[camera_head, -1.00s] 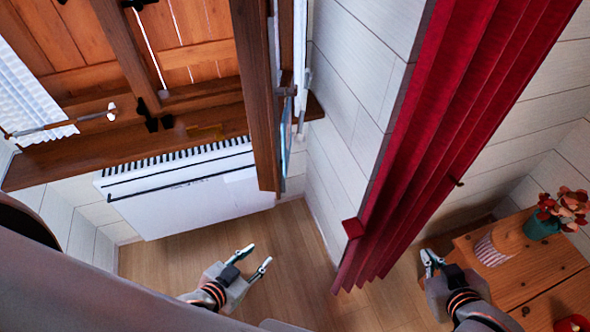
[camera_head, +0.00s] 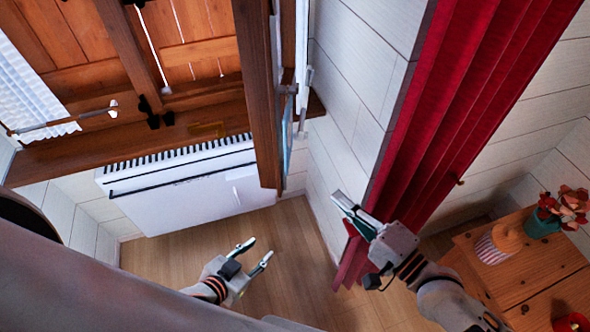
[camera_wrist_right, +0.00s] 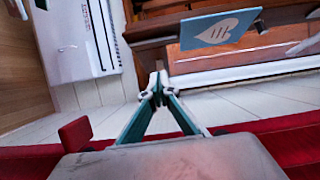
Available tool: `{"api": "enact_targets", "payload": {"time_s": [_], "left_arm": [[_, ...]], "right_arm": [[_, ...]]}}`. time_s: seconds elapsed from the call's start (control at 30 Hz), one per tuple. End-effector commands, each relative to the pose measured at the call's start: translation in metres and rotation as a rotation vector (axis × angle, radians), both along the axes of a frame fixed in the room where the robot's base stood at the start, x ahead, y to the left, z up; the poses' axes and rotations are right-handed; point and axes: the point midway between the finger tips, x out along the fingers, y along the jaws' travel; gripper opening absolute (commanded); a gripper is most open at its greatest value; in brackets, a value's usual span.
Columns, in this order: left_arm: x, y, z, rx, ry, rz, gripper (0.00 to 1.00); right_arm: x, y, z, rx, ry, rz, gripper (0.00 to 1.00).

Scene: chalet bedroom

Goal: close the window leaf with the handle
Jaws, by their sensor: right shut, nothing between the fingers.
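The wooden window leaf (camera_head: 259,100) stands open, seen nearly edge-on in the head view, jutting out from the wall above the white radiator. A grey handle-like part (camera_head: 289,89) shows on its right side; I cannot tell its exact shape. In the right wrist view the leaf's wooden frame (camera_wrist_right: 150,29) lies ahead, with a blue heart card (camera_wrist_right: 221,29) on it. My right gripper (camera_head: 340,200) is shut and empty, in front of the red curtain and apart from the leaf. Its fingertips also meet in the right wrist view (camera_wrist_right: 157,90). My left gripper (camera_head: 258,250) is open and empty, low over the floor.
A red curtain (camera_head: 455,110) hangs right of the leaf, close by my right gripper. The white radiator (camera_head: 185,195) is below the sill. A wooden cabinet (camera_head: 520,275) with a flower pot (camera_head: 541,222) stands at the right. Floor (camera_head: 300,235) between the grippers is free.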

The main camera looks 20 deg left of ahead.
Motion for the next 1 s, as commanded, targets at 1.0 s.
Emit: {"api": "enact_targets", "payload": {"time_s": [1.0], "left_arm": [[0.002, 0.000, 0.014, -0.001, -0.006, 0.000, 0.34]], "right_arm": [[0.052, 0.118, 0.001, 0.018, 0.015, -0.004, 0.00]]}}
